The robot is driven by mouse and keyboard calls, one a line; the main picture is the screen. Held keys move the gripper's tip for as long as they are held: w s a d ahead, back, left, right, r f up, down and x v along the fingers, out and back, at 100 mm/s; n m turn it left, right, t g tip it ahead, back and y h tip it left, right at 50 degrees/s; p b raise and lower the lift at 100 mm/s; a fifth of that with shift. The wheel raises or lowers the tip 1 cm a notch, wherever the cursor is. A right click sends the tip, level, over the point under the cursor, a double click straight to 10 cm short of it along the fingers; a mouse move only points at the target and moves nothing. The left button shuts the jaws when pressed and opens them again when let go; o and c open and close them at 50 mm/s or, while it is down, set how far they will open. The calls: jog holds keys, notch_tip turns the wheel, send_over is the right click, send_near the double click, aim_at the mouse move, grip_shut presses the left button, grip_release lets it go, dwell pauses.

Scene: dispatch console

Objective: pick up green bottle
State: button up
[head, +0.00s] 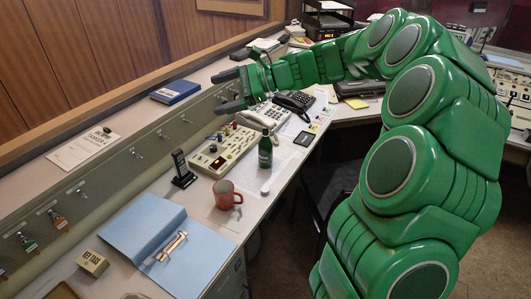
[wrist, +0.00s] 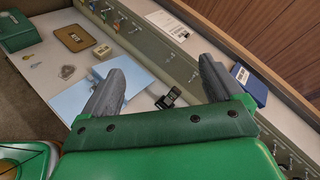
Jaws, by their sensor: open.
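The green bottle (head: 265,152) stands upright on the console desk in the head view, between the beige key panel (head: 222,152) and the desk's right edge. My gripper (head: 219,92) is open and empty, up and to the left of the bottle in the head view, near the ledge at the back of the desk. The gripper is apart from the bottle. In the wrist view its two grey fingers (wrist: 163,70) are spread wide with nothing between them held. I do not see the bottle in the wrist view.
A red mug (head: 226,196) stands left of and nearer than the bottle. A black upright device (head: 182,168) and a blue folder (head: 165,250) lie further left. Telephones (head: 258,119) stand behind the bottle. A small white object (head: 265,188) lies in front of it.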

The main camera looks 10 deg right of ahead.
jog(key=w+d+f+m+t, duration=0.4)
jog(key=w+d+m, duration=0.2)
jog(key=w+d, duration=0.3)
jog(key=w+d+f+m+t, duration=0.3)
jog(key=w+d+m+t, duration=0.2)
jog(key=w+d, duration=0.5)
send_near(262, 152)
jog(key=shift+m+h, duration=0.3)
jog(key=w, duration=0.3)
jog(key=w+f, duration=0.1)
jog(key=shift+w+a+f, duration=0.1)
jog(key=shift+w+a, duration=0.3)
jog(key=shift+w+a+f, duration=0.15)
jog(key=shift+a, duration=0.05)
jog(key=shift+x, duration=1.1)
jog(key=w+a, duration=0.1)
jog(key=w+a+f, duration=0.1)
jog(key=a, duration=0.1)
jog(key=shift+w, duration=0.15)
jog(key=shift+w+a+r, duration=0.1)
jog(key=shift+w+a, duration=0.4)
